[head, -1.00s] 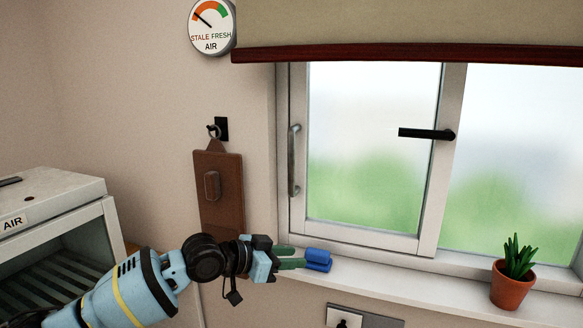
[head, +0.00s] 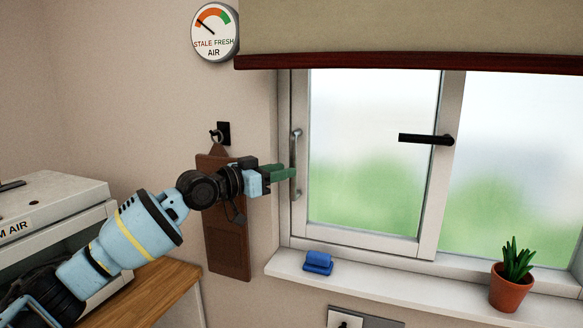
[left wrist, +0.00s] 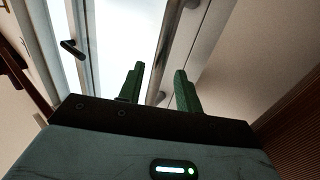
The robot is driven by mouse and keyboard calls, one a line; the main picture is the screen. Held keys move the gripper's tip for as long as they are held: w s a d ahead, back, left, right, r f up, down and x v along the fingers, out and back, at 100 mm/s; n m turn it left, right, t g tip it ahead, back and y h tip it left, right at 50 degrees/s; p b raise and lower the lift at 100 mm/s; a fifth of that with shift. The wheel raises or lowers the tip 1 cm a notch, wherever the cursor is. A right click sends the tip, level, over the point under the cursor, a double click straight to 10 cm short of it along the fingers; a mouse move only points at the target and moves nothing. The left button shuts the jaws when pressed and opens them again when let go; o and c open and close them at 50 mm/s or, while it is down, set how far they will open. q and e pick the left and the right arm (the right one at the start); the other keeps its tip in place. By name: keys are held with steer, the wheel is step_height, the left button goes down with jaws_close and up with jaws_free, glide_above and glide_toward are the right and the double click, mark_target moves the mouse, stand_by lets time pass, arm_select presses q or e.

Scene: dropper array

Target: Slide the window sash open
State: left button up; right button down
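The window sash is the left pane in a white frame (head: 436,195), standing at the left side of the window opening. A grey vertical bar handle (head: 296,150) is on its left stile. A black lever (head: 427,139) sits on the sash's right stile, pointing left. My left gripper (head: 284,172) is at the handle's lower half, its green fingertips overlapping it. In the left wrist view my gripper (left wrist: 160,88) has its fingers apart. The handle (left wrist: 172,40) lines up with the gap; I cannot tell whether it is fully between them. My right gripper is not in view.
A blue folded cloth or sponge (head: 318,263) and a potted plant (head: 511,290) stand on the white sill (head: 400,283). A brown board (head: 228,240) hangs from a wall hook behind my arm. A blind (head: 410,28) covers the window's top. A round air gauge (head: 214,32) reads toward stale.

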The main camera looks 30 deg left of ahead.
mark_target(293, 192)
arm_select(q)
steer(key=shift+x, duration=2)
jaws_close()
